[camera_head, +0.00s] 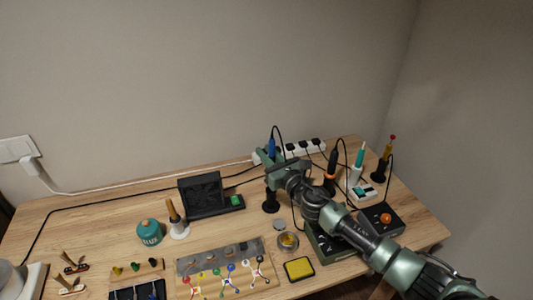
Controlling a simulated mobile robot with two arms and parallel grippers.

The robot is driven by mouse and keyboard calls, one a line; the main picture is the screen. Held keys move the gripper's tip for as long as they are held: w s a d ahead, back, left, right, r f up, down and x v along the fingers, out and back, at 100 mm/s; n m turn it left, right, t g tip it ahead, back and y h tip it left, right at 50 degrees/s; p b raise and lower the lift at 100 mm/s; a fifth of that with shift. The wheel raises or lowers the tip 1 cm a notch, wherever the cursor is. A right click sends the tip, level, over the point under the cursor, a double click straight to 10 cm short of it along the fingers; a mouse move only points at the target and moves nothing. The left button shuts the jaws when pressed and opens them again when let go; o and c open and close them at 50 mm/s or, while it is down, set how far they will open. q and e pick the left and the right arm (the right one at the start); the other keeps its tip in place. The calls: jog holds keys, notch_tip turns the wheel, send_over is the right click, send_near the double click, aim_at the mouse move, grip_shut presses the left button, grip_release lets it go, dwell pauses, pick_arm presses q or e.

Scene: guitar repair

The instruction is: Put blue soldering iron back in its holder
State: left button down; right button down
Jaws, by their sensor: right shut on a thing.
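The blue soldering iron (271,147) is upright, its blue handle showing at the back centre-right of the bench, with a black cable looping from its top. My right gripper (268,157) is shut on it, reaching in from the lower right. A dark holder with a round base (271,206) stands on the bench directly below the gripper. The gripper and wrist hide the lower part of the iron, so I cannot tell whether its tip is inside the holder. My left gripper is not in view.
An orange-banded black iron (332,162), a teal iron (360,155) and a red-tipped yellow tool (388,149) stand to the right. A white power strip (314,147) lies behind. A yellow sponge tray (299,268) and small tin (287,242) lie in front.

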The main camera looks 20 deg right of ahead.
jog(key=shift+f+b, duration=2)
jog(key=shift+f, duration=0.2)
jog(key=shift+f+b, duration=1.3)
jog(key=shift+b, duration=0.05)
jog(key=shift+f+b, duration=0.75)
jog(key=shift+f, duration=0.05)
jog(key=c, duration=0.6)
grip_release()
